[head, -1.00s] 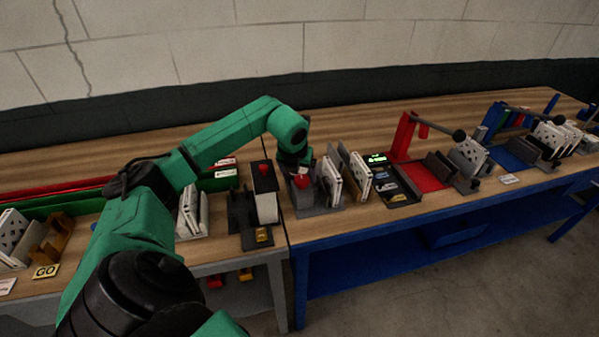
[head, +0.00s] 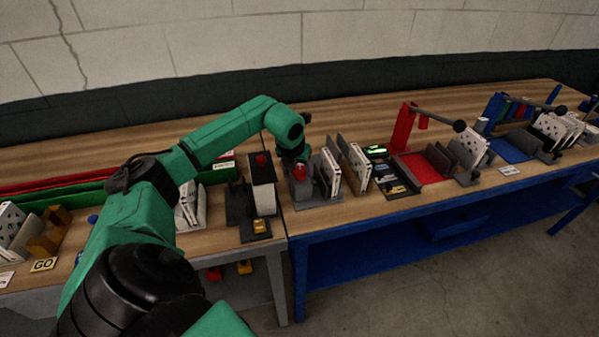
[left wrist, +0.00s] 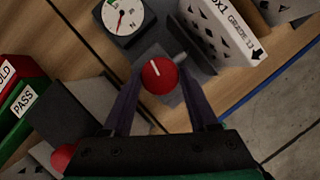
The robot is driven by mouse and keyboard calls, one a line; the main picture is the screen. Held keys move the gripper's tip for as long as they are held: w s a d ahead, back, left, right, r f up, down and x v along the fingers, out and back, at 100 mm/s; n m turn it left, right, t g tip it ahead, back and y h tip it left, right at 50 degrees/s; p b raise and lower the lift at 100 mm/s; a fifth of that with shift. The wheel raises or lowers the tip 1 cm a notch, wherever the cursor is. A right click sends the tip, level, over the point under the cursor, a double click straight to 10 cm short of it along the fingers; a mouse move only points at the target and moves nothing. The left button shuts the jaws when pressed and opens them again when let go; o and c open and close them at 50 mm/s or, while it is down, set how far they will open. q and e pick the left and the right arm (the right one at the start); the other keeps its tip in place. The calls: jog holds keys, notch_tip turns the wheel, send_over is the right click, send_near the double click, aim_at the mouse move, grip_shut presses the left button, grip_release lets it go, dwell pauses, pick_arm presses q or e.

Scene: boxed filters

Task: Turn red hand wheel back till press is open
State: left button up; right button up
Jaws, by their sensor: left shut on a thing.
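The red hand wheel (head: 299,171) is a round knob on the grey press (head: 318,199) near the bench's front edge. In the left wrist view the red hand wheel (left wrist: 160,75) carries a white mark pointing up and slightly left. My left gripper (head: 294,157) reaches it from above. In the left wrist view its two fingers (left wrist: 160,82) are closed on either side of the wheel. A white filter box (head: 331,172) stands upright at the press, just right of the wheel. I cannot tell how far the press is open. My right gripper is not in view.
A dial gauge (left wrist: 122,16) sits beside the wheel in the left wrist view. A box with a red button (head: 262,160) stands close left. A dark tray (head: 400,189) and a red lever press (head: 403,130) stand to the right. The back of the bench is clear.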

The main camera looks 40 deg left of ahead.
pick_arm(q)
jog(key=o, duration=1.3)
jog(key=shift+o, duration=0.2)
jog(key=shift+r, duration=0.1)
jog(key=shift+s+r, duration=0.1)
jog(key=shift+r, duration=0.2)
jog(key=b+v, duration=0.3)
jog(key=v, duration=1)
jog(key=shift+s+d+r, duration=0.2)
jog(key=shift+r, duration=0.15)
